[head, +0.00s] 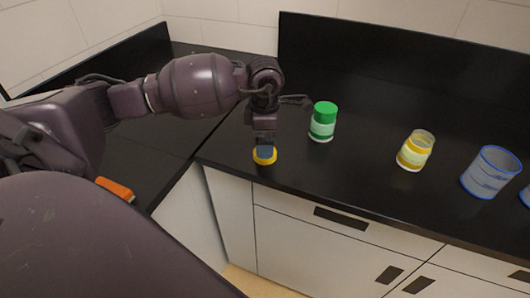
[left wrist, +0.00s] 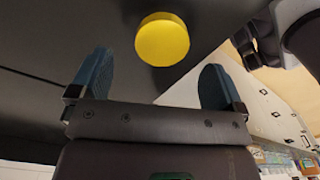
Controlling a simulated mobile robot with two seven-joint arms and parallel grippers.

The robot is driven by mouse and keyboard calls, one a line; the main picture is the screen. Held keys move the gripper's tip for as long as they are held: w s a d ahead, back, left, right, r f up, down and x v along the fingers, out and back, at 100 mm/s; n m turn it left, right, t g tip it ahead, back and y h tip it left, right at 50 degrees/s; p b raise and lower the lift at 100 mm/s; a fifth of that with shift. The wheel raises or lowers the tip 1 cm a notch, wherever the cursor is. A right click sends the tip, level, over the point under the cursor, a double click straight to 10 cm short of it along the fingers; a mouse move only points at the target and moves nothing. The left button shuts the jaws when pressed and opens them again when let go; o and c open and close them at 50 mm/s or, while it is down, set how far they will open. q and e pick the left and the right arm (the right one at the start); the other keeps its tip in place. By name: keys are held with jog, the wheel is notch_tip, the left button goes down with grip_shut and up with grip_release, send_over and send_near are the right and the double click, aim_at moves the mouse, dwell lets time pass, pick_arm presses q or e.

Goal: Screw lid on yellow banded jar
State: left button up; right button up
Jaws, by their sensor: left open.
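The yellow lid (head: 265,158) lies on the black counter near its front edge, below my left gripper (head: 264,147). In the left wrist view the lid (left wrist: 162,40) is a round yellow disc ahead of the gap between the two blue fingers (left wrist: 157,65). The fingers are spread and hold nothing. In the head view the fingertips overlap part of the lid, so contact cannot be told. The yellow banded jar (head: 412,154) stands upright and open-topped to the right, well apart from the gripper. My right gripper is not in view.
A green-banded jar with a green lid (head: 323,120) stands between the gripper and the yellow banded jar. A clear blue-rimmed container (head: 489,174) stands at the right. An orange object (head: 115,189) lies at the left. The black back wall (head: 400,75) rises behind the counter.

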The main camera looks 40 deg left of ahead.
aim_at(264, 162)
pick_arm(q)
jog(key=f, duration=0.4)
jog(key=shift+d+f, duration=0.15)
jog(key=shift+d, duration=0.05)
jog(key=c, duration=1)
